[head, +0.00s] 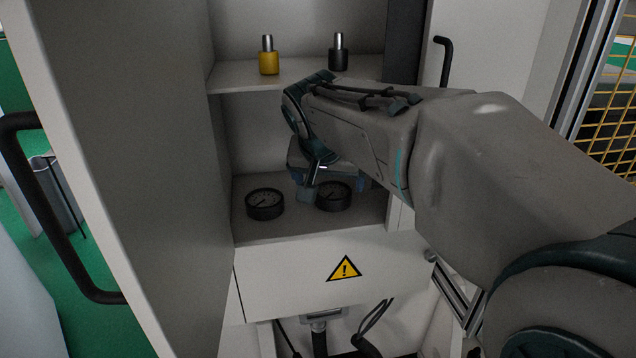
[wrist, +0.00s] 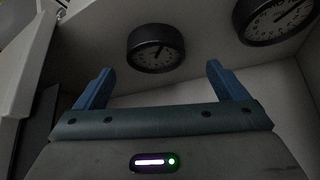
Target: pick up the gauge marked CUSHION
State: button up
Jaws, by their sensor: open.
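The left gauge (head: 265,204) stands clear of my arm. The right gauge (head: 334,199) is partly hidden by my gripper (head: 333,190). In the wrist view, one gauge (wrist: 155,48) is ahead of and between the two blue fingers of my gripper (wrist: 158,68), with space on both sides. Another gauge (wrist: 275,20) is at the upper right, cut by the frame edge. The gripper is open and empty. I cannot read the word CUSHION on either gauge.
The upper shelf (head: 237,76) holds a yellow cylinder (head: 269,60) and a black cylinder (head: 338,56), each with a metal pin. Cabinet walls close in both sides. A panel with a yellow warning triangle (head: 344,268) is below the gauges. An open door with a black handle (head: 45,215) is at left.

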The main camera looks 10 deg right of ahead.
aim_at(333, 190)
jog(key=x, duration=0.4)
jog(key=shift+s+d+f, duration=0.1)
jog(key=shift+d+f, duration=0.05)
jog(key=shift+d, duration=0.05)
jog(key=c, duration=1.2)
jog(key=shift+o, duration=0.2)
jog(key=shift+p, duration=0.3)
